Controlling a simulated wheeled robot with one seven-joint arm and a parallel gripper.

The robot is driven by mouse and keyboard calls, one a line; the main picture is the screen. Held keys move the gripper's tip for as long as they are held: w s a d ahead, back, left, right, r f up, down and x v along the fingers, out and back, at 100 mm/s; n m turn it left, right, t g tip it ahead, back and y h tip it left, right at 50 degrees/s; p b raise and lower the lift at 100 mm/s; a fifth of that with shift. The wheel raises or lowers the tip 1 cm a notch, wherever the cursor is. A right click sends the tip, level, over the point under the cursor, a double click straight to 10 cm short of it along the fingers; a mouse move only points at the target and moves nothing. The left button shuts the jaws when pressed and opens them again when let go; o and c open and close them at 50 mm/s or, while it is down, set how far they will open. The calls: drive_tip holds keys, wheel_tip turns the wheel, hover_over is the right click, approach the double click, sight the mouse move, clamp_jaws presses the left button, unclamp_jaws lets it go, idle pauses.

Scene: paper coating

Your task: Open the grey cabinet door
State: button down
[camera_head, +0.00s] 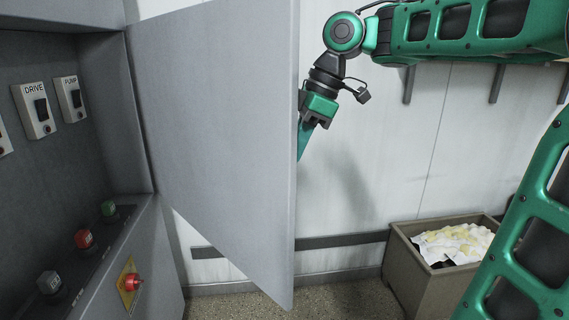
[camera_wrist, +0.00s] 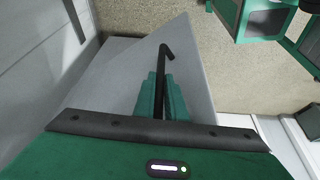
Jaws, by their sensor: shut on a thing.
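The grey cabinet door (camera_head: 220,130) stands swung wide open in the head view, its hinge side at the left by the cabinet (camera_head: 135,235). Its outer face shows in the wrist view (camera_wrist: 120,75). My gripper (camera_head: 304,142) is at the door's free edge, on the far side, and the door hides part of its fingers. In the wrist view my gripper (camera_wrist: 161,95) is shut on a black bar handle (camera_wrist: 164,60) with a hooked end.
Inside the cabinet are DRIVE (camera_head: 37,108) and PUMP (camera_head: 72,98) switches. Buttons and a red knob (camera_head: 133,282) sit below. A bin (camera_head: 412,268) with crumpled paper stands on the floor at the right, by the white wall.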

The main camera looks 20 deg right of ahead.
drive_tip(key=shift+w+a+r, duration=0.1)
drive_tip(key=shift+w, duration=0.05)
drive_tip(key=c, duration=1.8)
unclamp_jaws()
drive_tip(key=shift+s+d+r, duration=0.7)
drive_tip(key=shift+d+r, duration=0.05)
drive_tip(key=shift+d, duration=1.45)
drive_tip(key=shift+s+d+r, duration=0.7)
drive_tip(key=shift+d+r, duration=0.05)
drive_tip(key=shift+d, duration=1.5)
drive_tip(key=shift+s+d+r, duration=0.7)
drive_tip(key=shift+d+r, duration=0.05)
drive_tip(key=shift+d, duration=1.45)
